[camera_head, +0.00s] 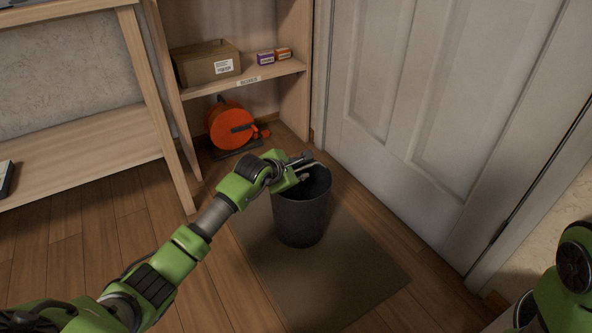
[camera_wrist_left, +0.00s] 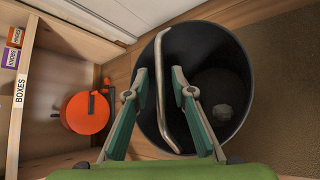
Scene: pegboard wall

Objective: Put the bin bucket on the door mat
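The bin bucket (camera_head: 300,217) is dark grey and round, and looks upright on the brown door mat (camera_head: 350,275), toward the mat's far part. In the left wrist view, the bucket (camera_wrist_left: 232,62) is seen from above with a small crumpled lump inside. Its thin metal handle (camera_wrist_left: 162,95) crosses the opening. My left gripper (camera_head: 308,170) is over the bucket's rim. Its two fingers (camera_wrist_left: 160,75) are apart, one on each side of the handle, with gaps visible. The mat (camera_wrist_left: 290,90) also shows beside the bucket. My right gripper is out of view.
A wooden shelf (camera_head: 255,75) holds a cardboard box (camera_head: 207,66) and small boxes (camera_head: 274,56). An orange reel (camera_head: 231,126) sits below it. A white door (camera_head: 440,100) stands behind the mat. The mat's near part is clear.

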